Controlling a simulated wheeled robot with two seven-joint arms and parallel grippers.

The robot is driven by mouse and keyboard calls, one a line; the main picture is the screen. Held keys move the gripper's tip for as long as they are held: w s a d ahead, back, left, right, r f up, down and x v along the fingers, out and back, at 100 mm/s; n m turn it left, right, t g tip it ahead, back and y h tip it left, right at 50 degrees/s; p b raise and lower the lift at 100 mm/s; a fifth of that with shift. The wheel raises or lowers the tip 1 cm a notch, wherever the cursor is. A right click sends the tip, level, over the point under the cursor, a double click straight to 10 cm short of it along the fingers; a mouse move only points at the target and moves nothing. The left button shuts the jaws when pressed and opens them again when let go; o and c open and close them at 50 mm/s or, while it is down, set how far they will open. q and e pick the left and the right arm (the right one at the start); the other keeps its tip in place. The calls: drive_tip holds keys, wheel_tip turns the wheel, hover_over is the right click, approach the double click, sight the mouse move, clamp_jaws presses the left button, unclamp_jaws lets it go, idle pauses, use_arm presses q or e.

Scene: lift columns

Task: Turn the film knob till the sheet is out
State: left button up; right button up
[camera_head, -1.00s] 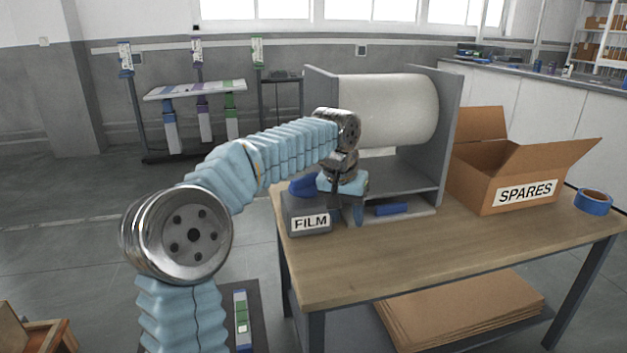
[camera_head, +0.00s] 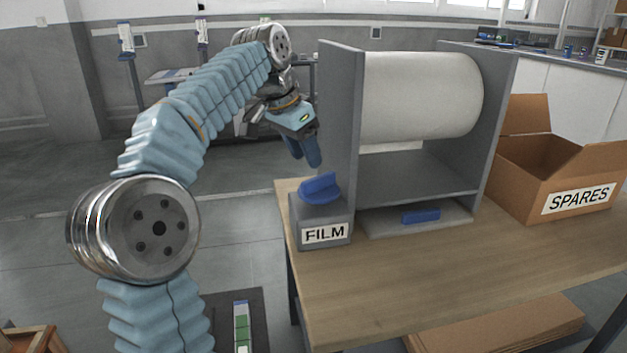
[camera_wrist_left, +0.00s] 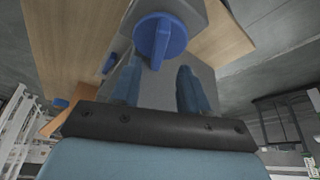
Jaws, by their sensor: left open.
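The blue film knob (camera_head: 320,187) sits on top of a grey box with a FILM label (camera_head: 325,233) at the table's left end. The film roll (camera_head: 420,95) is white and hangs between two grey side panels. A short strip of sheet (camera_head: 390,147) shows just under the roll. My left gripper (camera_head: 308,150) is above the knob and apart from it, with nothing held. In the left wrist view the knob (camera_wrist_left: 160,38) lies ahead of the two open blue fingers (camera_wrist_left: 160,88). My right gripper is not in view.
A blue bar (camera_head: 421,216) lies on the grey base below the roll. An open SPARES box (camera_head: 560,170) stands on the wooden table (camera_head: 420,275) at the right. The table front is clear. Flat cardboard (camera_head: 500,325) lies on the lower shelf.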

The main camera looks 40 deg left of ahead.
sight(316, 178)
use_arm(q)
drive_tip(key=b+x, duration=0.1)
drive_tip(key=x, duration=0.5)
drive_tip(key=shift+w+f, duration=0.1)
drive_tip(key=shift+f, duration=0.1)
clamp_jaws()
